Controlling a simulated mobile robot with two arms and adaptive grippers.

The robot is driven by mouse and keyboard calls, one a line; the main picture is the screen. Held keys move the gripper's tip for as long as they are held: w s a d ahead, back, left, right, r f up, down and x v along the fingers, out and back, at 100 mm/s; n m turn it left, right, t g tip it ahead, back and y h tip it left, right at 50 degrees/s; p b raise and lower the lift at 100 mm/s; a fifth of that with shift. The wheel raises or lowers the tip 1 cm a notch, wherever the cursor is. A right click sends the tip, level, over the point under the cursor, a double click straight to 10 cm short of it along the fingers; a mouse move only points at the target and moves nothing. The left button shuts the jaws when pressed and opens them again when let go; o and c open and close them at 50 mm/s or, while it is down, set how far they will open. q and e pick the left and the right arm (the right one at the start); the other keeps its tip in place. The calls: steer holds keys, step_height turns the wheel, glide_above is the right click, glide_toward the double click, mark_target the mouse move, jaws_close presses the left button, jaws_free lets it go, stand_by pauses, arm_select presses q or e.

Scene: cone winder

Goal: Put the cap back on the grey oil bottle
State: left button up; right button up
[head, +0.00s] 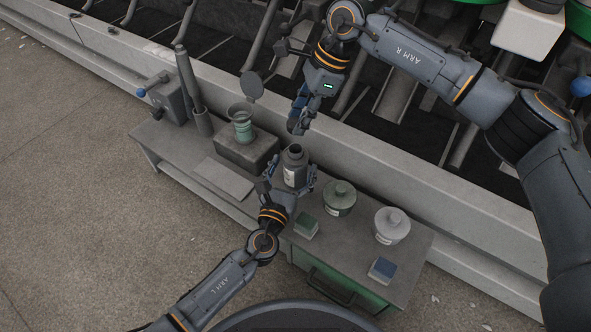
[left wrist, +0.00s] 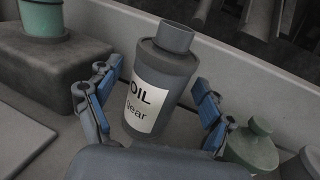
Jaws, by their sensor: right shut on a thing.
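The grey oil bottle (head: 294,165) stands upright on the bench with its dark neck opening uncovered. In the left wrist view the bottle (left wrist: 163,85) shows its white OIL label. My left gripper (head: 288,183) is open, with one finger on each side of the bottle; in the left wrist view (left wrist: 152,105) gaps show between the fingers and the bottle. My right gripper (head: 296,126) is above the bottle, pointing down and shut on a small dark thing, apparently the cap, mostly hidden by the fingers. It is apart from the neck.
A green bottle (head: 340,198) and a white bottle (head: 391,226) stand to the right on the bench (head: 408,262). A grey block with a green cup (head: 243,130) is left. The machine rail (head: 420,188) runs behind.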

arm_select(q)
jaws_close()
arm_select(e)
glide_above(295, 149)
steer(key=d, duration=0.1)
steer(key=shift+w+f, duration=0.2)
steer(key=shift+f, duration=2.25)
steer(key=shift+f, duration=0.1)
steer(key=shift+f, duration=0.75)
steer(key=shift+f, duration=0.6)
